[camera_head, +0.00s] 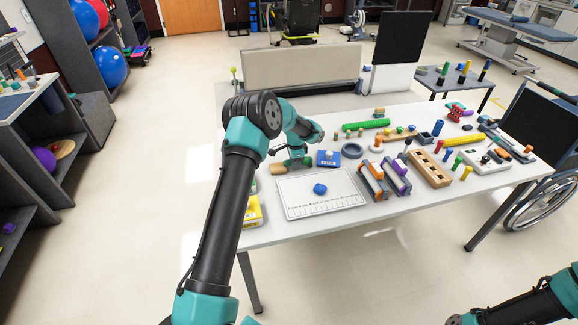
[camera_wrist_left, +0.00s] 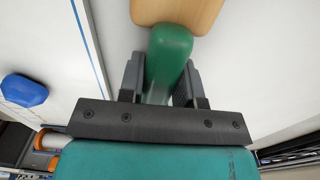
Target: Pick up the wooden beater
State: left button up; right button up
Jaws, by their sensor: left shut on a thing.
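My arm partly hides the handle in the head view. I cannot tell whether the beater touches the table. My right gripper is out of view; only part of that arm shows.
A blue block (camera_head: 320,188) lies on the white sheet (camera_head: 300,202). A blue box (camera_head: 328,159) is close right of the gripper, and a yellow box (camera_head: 251,211) is at the left edge. Many small objects crowd the table's right side. A beige panel (camera_head: 300,66) stands behind.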

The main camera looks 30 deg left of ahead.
pick_arm(q)
grip_shut()
jog(key=shift+r, duration=0.1)
notch_tip(320, 180, up, 10)
jog(key=shift+r, duration=0.2)
dwell(0.4)
dwell(0.4)
jog(key=s+d+r, duration=0.1)
jog(key=d+r, duration=0.4)
jog(key=d, duration=0.5)
jog(key=s+d+r, duration=0.1)
jog(key=d+r, duration=0.5)
jog(key=d, duration=0.4)
jog(key=shift+d, duration=0.25)
jog(key=shift+w, duration=0.1)
